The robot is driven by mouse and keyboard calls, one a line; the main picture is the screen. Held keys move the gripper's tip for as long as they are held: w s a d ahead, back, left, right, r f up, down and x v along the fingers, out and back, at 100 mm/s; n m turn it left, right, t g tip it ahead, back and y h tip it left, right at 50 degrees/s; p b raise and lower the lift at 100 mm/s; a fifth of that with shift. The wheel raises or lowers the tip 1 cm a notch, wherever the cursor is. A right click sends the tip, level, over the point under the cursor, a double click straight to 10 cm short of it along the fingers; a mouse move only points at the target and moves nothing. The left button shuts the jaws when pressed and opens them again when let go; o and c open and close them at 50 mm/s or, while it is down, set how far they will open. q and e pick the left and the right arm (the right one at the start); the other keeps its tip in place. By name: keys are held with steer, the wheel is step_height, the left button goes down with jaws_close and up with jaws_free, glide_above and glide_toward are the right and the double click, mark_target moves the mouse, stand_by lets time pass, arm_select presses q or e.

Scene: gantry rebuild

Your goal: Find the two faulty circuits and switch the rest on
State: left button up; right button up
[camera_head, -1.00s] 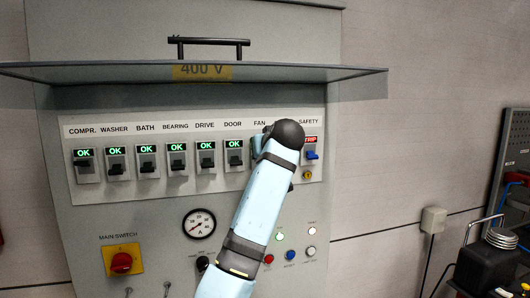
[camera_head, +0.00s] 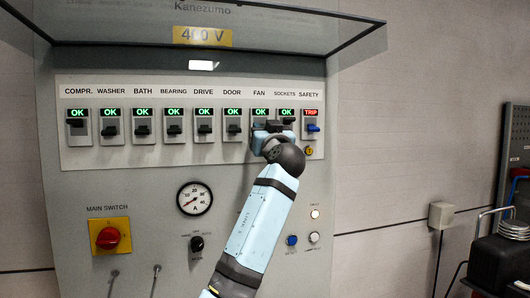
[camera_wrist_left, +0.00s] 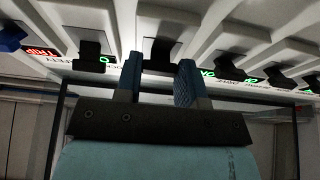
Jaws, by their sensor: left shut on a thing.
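The head view shows a breaker row (camera_head: 185,158) labelled COMPR. to SAFETY. The displays from COMPR. through SOCKETS read green OK; the SAFETY display (camera_head: 311,112) reads red TRIP, above a blue lever (camera_head: 313,128). My left gripper (camera_head: 268,127) is at the FAN breaker (camera_head: 261,103), below its OK display. In the left wrist view, its fingers (camera_wrist_left: 160,82) stand on either side of the black FAN lever (camera_wrist_left: 163,48), shut on it. The COMPR. lever (camera_head: 76,123) and SOCKETS lever (camera_head: 288,120) sit slightly higher than the others. My right gripper is out of view.
A raised cover (camera_head: 130,22) juts out above the row. Below are an ammeter (camera_head: 194,198), a red main switch (camera_head: 108,238) on a yellow plate, a black knob (camera_head: 197,243) and a blue button (camera_head: 292,240). A black case (camera_head: 500,262) stands at right.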

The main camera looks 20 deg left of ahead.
arm_select(q)
steer(key=t+b, duration=0.1)
steer(key=b, duration=0.1)
steer(key=f+t+y+b, duration=0.1)
steer(key=b, duration=0.2)
steer(key=shift+w+a+f+b, duration=0.1)
steer(key=shift+w+a+b, duration=0.1)
steer(key=shift+b, duration=0.15)
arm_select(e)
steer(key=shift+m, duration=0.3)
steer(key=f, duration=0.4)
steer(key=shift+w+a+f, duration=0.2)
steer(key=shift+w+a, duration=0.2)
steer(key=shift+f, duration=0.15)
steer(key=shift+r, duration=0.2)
arm_select(q)
steer(key=o, duration=0.9)
steer(key=shift+o, duration=0.2)
steer(key=b+v, duration=0.2)
steer(key=v, duration=1.1)
steer(key=shift+d+f, duration=0.2)
steer(key=shift+f, duration=0.25)
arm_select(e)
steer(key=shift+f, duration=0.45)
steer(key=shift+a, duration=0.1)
